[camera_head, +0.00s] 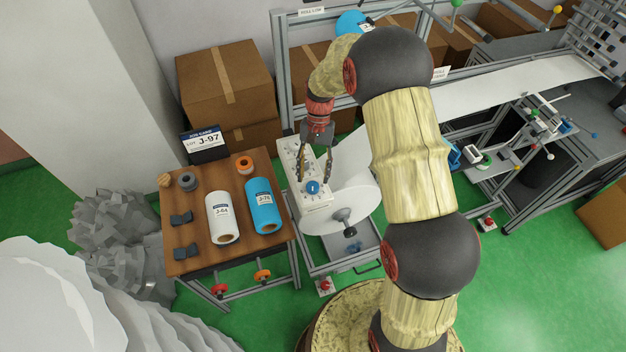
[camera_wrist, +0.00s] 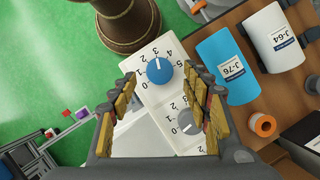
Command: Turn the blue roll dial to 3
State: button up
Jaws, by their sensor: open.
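The blue roll dial (camera_head: 313,187) sits at the near end of a white control panel (camera_head: 293,160). In the wrist view the blue dial (camera_wrist: 159,71) has a white pointer mark directed up toward the printed numbers, roughly around 3; the exact setting is hard to read. My gripper (camera_head: 314,180) points down over the panel, fingers spread. In the wrist view my gripper (camera_wrist: 161,76) is open, with one fingertip on each side of the blue dial. Nothing is held. I cannot tell whether the fingers touch the dial.
A grey dial (camera_wrist: 187,122) sits on the same panel beside the blue one. A wooden table (camera_head: 182,232) to the left holds a white roll (camera_head: 222,217) and a blue roll (camera_head: 263,206). Cardboard boxes (camera_head: 225,85) stand behind.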

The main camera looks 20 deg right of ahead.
jog(key=v, duration=0.8)
jog(key=shift+r, duration=0.35)
jog(key=shift+w+d, duration=0.1)
jog(key=shift+w, duration=0.05)
jog(key=s+a+r+n+t+b, duration=0.1)
jog(key=s+r+n+t+b, duration=0.1)
jog(key=s, duration=0.7)
jog(key=s+r+n+t+h+b, duration=0.1)
jog(key=s+r+n+t+b, duration=0.1)
jog(key=s+t+b, duration=0.2)
jog(key=s+a+r+n+t+h+b, duration=0.1)
jog(key=s+r+n+t+b, duration=0.1)
jog(key=s+b, duration=0.6)
jog(key=s+t, duration=0.1)
jog(key=s, duration=0.4)
jog(key=shift+s+a+t, duration=0.3)
jog(key=shift+a, duration=0.05)
